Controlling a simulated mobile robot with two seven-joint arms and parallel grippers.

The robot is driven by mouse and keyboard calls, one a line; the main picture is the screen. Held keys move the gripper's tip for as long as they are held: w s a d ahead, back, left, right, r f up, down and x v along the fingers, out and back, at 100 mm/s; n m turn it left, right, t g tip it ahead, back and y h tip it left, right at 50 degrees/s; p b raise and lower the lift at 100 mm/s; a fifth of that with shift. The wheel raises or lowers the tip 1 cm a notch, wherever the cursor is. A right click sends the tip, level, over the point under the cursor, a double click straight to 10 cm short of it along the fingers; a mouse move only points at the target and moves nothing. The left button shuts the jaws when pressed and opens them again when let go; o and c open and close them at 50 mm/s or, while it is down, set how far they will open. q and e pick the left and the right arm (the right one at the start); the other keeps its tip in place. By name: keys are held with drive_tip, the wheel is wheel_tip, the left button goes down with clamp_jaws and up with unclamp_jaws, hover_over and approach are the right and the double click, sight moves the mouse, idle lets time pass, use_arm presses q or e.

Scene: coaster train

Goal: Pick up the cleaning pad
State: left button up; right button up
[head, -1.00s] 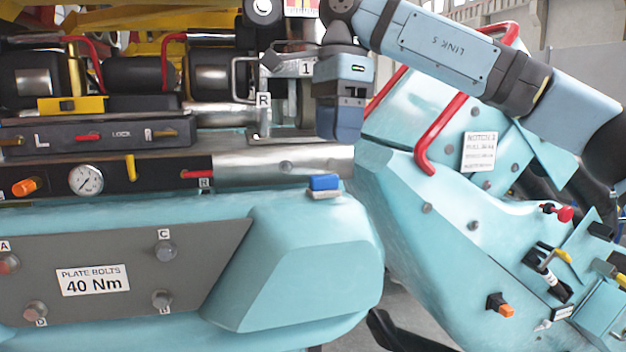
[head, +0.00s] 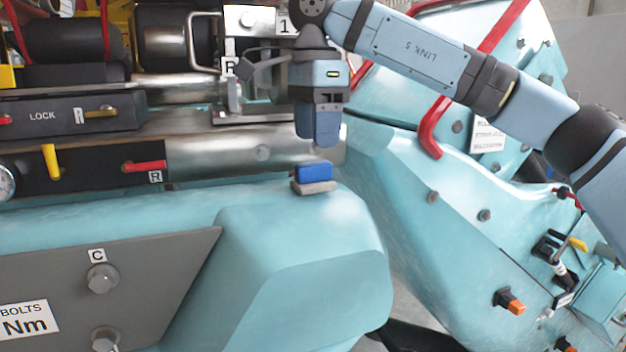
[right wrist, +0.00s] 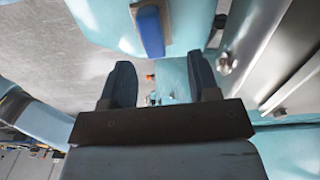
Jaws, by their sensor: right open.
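The cleaning pad (head: 314,176) is a small block with a blue top and a grey-beige base. It lies on the rounded teal top edge of the train's front body in the head view. It also shows at the top of the right wrist view (right wrist: 151,30), ahead of the fingers. My right gripper (head: 318,142) points down just above and slightly behind the pad, apart from it. In the right wrist view its two dark fingers (right wrist: 162,84) are spread with nothing between them. My left gripper is in neither current view.
A metal cylinder (head: 215,155) and a bracket marked R (head: 231,95) stand close left of my right gripper. A red handle rail (head: 432,130) rises at right. Below is a grey bolt plate (head: 150,260). The teal surface around the pad is clear.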

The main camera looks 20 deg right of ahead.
sight(314, 163)
drive_tip(key=shift+s+a+f, duration=0.1)
drive_tip(key=shift+s+f, duration=0.1)
drive_tip(key=shift+f, duration=0.3)
drive_tip(key=shift+s+a+f+p, duration=0.1)
drive_tip(key=shift+a+f+p, duration=0.1)
drive_tip(key=shift+f, duration=0.95)
drive_tip(key=shift+s+a+f+p, duration=0.1)
drive_tip(key=shift+f+p, duration=0.1)
drive_tip(key=shift+f, duration=0.95)
drive_tip(key=c, duration=1)
